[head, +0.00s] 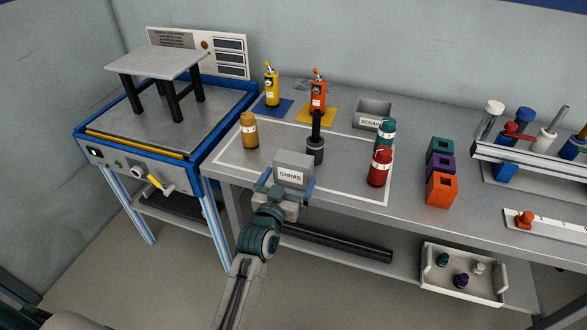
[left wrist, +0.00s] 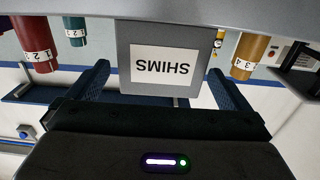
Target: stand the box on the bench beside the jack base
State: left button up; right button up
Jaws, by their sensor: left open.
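The grey box labelled SHIMS (head: 295,160) is at the front of the bench (head: 228,172), just in front of the dark jack base (head: 316,152) with its upright black post. In the left wrist view the box (left wrist: 128,70) shows its label upside down between my two fingers. My left gripper (head: 285,188) is open around the front of the box, with a small gap on each side. Its wrist view (left wrist: 160,98) shows the same gaps. The underside of the box is hidden in the head view. My right gripper is not in view.
A red bottle (head: 379,168), a teal bottle (head: 386,132) and an amber bottle (head: 249,130) stand around the white outline. A SCRAP bin (head: 373,112) is behind. The bench inside the outline is partly clear.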

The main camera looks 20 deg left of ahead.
aim_at(290, 176)
pick_arm(q)
jog(key=w, duration=0.3)
jog(key=w+p, duration=0.1)
jog(key=w, duration=0.1)
jog(key=shift+w+f, duration=0.15)
jog(key=shift+f, duration=0.25)
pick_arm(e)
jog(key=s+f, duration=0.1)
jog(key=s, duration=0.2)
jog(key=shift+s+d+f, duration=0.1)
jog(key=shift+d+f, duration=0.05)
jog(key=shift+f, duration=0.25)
pick_arm(q)
jog(key=c, duration=0.9)
jog(key=shift+r, duration=0.15)
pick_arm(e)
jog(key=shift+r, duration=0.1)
